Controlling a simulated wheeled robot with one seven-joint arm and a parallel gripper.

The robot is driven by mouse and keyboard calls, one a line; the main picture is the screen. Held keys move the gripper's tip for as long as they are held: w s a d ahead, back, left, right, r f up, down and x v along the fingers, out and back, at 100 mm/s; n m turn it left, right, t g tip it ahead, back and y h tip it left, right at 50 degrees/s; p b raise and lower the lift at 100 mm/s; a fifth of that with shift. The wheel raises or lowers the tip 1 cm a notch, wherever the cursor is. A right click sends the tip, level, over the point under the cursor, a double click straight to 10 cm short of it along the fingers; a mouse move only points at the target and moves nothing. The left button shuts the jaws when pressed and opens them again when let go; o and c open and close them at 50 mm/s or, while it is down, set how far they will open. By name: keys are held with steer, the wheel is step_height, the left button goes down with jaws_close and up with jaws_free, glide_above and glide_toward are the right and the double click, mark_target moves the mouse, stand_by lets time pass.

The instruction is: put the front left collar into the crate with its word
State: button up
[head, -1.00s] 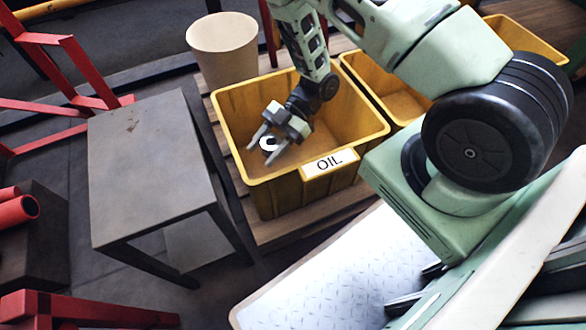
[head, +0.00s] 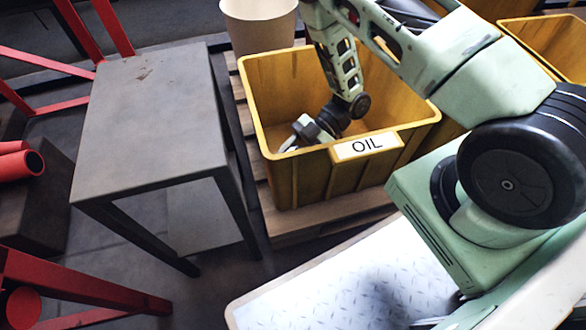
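The yellow crate with the word OIL (head: 352,174) stands on wooden slats in the middle of the head view. My gripper (head: 291,145) is reaching down inside this crate, near its left front corner. The front wall partly hides the fingertips, and I cannot tell how far apart the fingers are. No collar shows now; one may be hidden by the crate wall or the fingers. The grey table (head: 150,115) to the left has a bare top.
A beige bin (head: 258,25) stands behind the OIL crate. Another yellow crate (head: 548,45) is at the upper right. Red frames (head: 90,285) and red pipes (head: 20,163) are at the left. A pale tread plate (head: 335,290) lies in front.

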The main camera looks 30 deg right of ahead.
step_height(320, 180, down, 4)
steer(key=shift+r+b, duration=0.25)
steer(key=shift+b, duration=0.8)
steer(key=shift+r, duration=0.1)
steer(key=shift+f, duration=0.6)
steer(key=o, duration=1.3)
steer(key=shift+r, duration=0.15)
steer(key=p+v, duration=0.2)
steer(key=v, duration=0.1)
steer(key=r+p+v, duration=0.1)
steer(key=p+v, duration=0.1)
steer(key=v, duration=0.2)
steer(key=shift+a, duration=0.2)
steer(key=shift+d, duration=0.4)
